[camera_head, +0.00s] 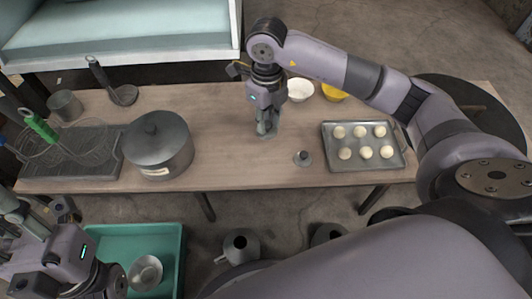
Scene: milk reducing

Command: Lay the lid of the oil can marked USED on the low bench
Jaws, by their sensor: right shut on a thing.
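The low bench (225,175) is a long wooden-topped table across the middle of the head view. My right gripper (267,129) points down over its middle, shut on a small grey lid (268,137) at or just above the top; contact is unclear. Another small grey lid with a knob (303,158) lies on the bench to the right. Two dark grey oil cans, a left one (240,246) and a right one (328,234), stand on the floor in front, partly hidden by my arm. No USED mark is readable. My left gripper (112,280) is at the lower left, its fingers unclear.
A large lidded pot (158,150), a wire rack (60,165) with a whisk and a metal cup (65,106) occupy the bench's left. A tray of buns (362,158) lies right; white (300,91) and yellow (333,93) bowls stand behind. A green crate (170,240) is on the floor.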

